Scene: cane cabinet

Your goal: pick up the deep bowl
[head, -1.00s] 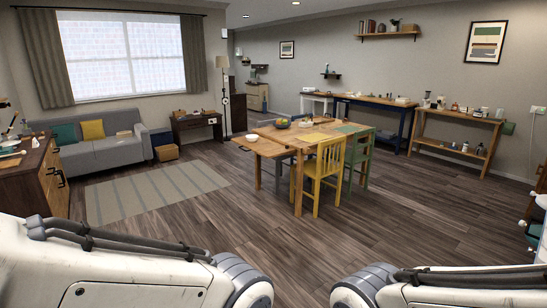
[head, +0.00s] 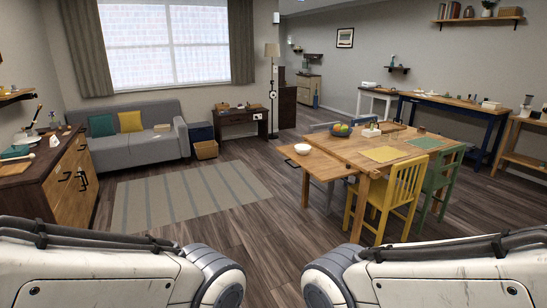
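A small white bowl (head: 302,149) sits near the left end of the wooden dining table (head: 335,168). A dark bowl with green and yellow fruit (head: 341,130) stands farther back on the same table. I cannot tell from here which of them is the deep bowl. Both my arms show at the bottom of the head view, one from each side. Neither gripper's fingers are in the picture, so their state is hidden.
Yellow (head: 399,195) and green (head: 440,180) chairs stand at the table's near right side. A wooden cabinet (head: 68,180) is at the left, a grey sofa (head: 140,143) behind it. The striped rug (head: 190,196) and floor before the table are clear.

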